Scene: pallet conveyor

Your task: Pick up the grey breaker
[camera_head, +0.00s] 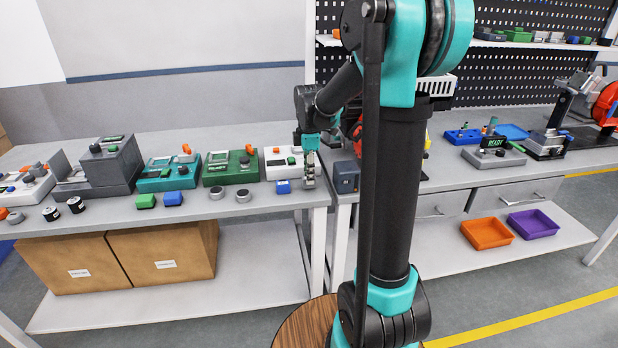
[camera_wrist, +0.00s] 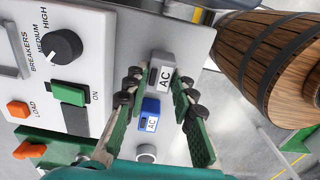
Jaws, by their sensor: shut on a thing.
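The grey breaker (camera_wrist: 161,74), a small block with a white AC label, is between my fingertips in the wrist view. My gripper (camera_wrist: 157,88) is shut on it, with dark pads on both sides. In the head view my gripper (camera_head: 310,180) points down at the front right of the left table, and the fingers largely hide the breaker there. I cannot tell whether it touches the tabletop. A blue AC breaker (camera_wrist: 150,113) stands close beside it, and also shows in the head view (camera_head: 283,187).
The white breaker panel (camera_wrist: 72,30) with knob and switches is close beside my fingers. A green unit (camera_head: 230,168) and a teal unit (camera_head: 167,174) stand further left. A dark block (camera_head: 346,177) is on the right table. The table's front edge is near.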

